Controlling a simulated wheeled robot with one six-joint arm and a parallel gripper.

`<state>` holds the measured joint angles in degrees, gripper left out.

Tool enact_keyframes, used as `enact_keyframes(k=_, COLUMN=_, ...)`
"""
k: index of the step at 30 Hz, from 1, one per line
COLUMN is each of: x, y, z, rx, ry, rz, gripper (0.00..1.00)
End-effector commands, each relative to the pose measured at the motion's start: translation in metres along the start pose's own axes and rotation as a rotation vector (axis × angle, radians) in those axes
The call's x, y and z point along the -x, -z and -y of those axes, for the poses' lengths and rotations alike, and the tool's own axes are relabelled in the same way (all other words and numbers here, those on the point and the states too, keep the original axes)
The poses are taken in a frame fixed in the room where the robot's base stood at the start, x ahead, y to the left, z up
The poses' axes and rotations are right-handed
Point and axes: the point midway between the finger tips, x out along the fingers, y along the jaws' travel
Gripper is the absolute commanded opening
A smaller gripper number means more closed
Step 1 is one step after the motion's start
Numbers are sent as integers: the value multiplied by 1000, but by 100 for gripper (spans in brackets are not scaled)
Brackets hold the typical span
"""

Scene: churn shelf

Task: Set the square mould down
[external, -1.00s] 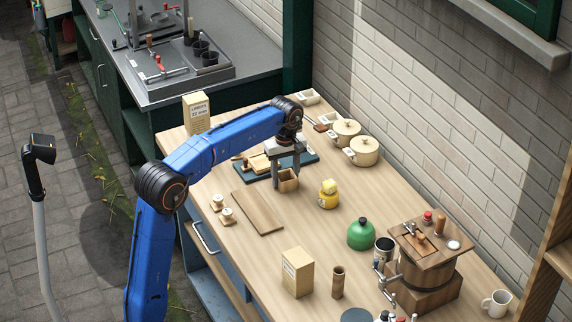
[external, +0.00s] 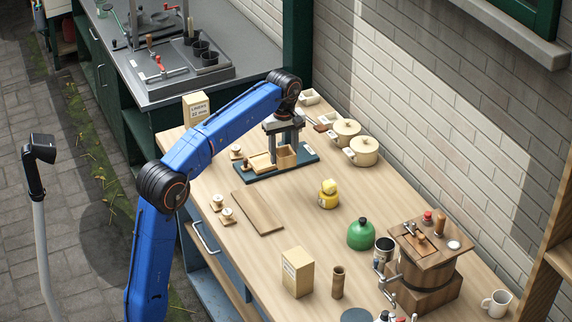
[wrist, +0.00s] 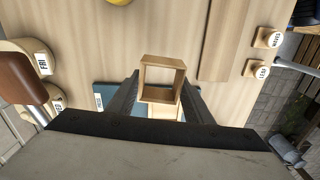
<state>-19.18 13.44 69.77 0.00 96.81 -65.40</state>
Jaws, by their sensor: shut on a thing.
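The square mould (external: 286,154), a small open wooden frame, is between the fingers of my gripper (external: 283,138), which is shut on it. It looks upright, over the right part of a dark blue mat (external: 304,166); I cannot tell whether it touches the mat. In the wrist view the mould (wrist: 162,62) sits between both fingers, its opening showing. The mat (wrist: 103,90) is partly hidden there by my gripper (wrist: 160,95).
Wooden pieces (external: 261,162) lie on the mat left of the mould. Lidded cream pots (external: 363,152) stand to the right. A yellow item (external: 328,195), a flat board (external: 257,212) and small labelled stamps (external: 227,216) are nearer. The tabletop between them is clear.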

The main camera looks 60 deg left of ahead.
Motion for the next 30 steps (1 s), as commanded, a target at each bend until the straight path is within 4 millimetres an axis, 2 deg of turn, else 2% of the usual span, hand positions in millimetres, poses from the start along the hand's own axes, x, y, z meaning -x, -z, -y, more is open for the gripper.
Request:
enact_keyframes(k=6, x=12, y=0, z=48, rx=34, ry=-2, rz=-1, gripper=25)
enact_keyframes(k=12, x=16, y=-4, z=97, rx=69, ry=-1, rz=0, gripper=25)
enact_keyframes(k=15, x=16, y=-6, z=115, rx=82, ry=-1, rz=0, gripper=25)
enact_keyframes(k=22, x=10, y=-8, z=134, rx=95, ry=0, rz=0, gripper=25)
enact_keyframes(k=30, x=-32, y=-9, z=135, rx=95, ry=2, rz=1, gripper=25)
